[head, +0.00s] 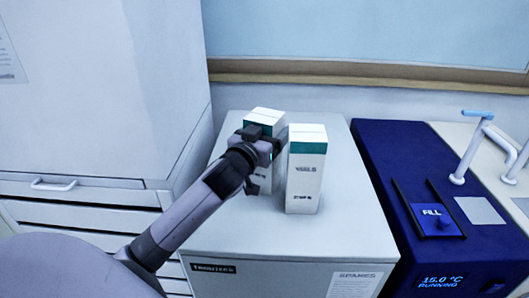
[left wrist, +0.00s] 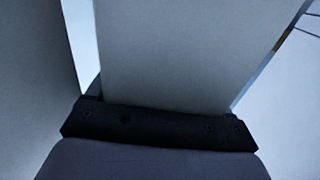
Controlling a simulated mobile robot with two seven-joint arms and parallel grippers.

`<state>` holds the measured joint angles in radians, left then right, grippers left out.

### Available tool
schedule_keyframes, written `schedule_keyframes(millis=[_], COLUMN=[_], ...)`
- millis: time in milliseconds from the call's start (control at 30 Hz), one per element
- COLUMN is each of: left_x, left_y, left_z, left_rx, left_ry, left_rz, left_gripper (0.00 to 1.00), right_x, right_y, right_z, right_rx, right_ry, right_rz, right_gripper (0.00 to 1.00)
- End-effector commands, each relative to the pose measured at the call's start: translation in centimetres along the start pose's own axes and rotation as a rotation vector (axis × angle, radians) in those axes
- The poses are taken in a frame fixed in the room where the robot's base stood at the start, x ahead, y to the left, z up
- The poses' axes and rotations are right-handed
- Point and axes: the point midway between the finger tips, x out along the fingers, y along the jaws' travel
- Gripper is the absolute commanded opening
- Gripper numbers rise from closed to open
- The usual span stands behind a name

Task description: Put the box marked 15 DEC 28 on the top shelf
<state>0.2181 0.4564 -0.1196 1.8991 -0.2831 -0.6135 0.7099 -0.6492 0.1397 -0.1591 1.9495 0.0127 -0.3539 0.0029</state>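Two tall white boxes with green bands near their tops stand upright on the grey cabinet top. The right box (head: 305,175) shows a printed word and a small line, too blurred to read as a date. The left box (head: 265,117) is largely hidden behind my left gripper (head: 262,152), which is up against its front. In the left wrist view a pale flat face (left wrist: 175,50), likely that box, rises close beyond the dark gripper body (left wrist: 158,127). The fingertips are hidden, so I cannot tell whether they grip it. My right gripper and the top shelf are not identifiable in view.
The grey cabinet (head: 235,240) carries a "SPARES" label. To its right stands a dark blue unit (head: 385,150) reading 15.0 °C, with a "FILL" panel. A white drawer unit (head: 75,205) is at left. The cabinet top is clear right of the boxes.

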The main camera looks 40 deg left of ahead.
Motion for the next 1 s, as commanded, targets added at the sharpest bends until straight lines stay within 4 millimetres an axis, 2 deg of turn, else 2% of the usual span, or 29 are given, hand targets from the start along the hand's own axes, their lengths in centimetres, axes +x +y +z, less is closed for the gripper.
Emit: schedule_keyframes(millis=[33,67,333,533,767,1000], left_x=[0.0,0.0,0.0,0.0,0.0,0.0], left_y=[0.0,0.0,0.0,-0.1,0.0,0.0], left_z=[0.0,-0.1,-0.4,-2.3,-7.2,-13.9], left_rx=[0.000,0.000,0.000,0.001,0.000,-0.001], left_ry=[0.000,0.002,0.003,0.006,0.010,0.010], left_rz=[0.000,0.000,0.000,-0.001,0.000,0.000], left_gripper=[0.23,0.15,0.15,0.15,0.15,0.15], right_x=[0.0,0.0,-0.1,-0.2,-0.6,-1.0], right_y=[0.0,0.0,0.0,0.0,0.0,0.0], right_z=[0.0,0.0,0.0,-0.2,-0.7,-1.2], right_rx=[0.000,0.000,0.000,0.000,0.001,0.001], right_ry=[0.000,0.000,-0.001,-0.001,-0.001,-0.001], right_rz=[0.000,0.000,0.000,0.000,0.000,0.000], right_gripper=[0.43,0.43,0.43,0.43,0.43,0.43])
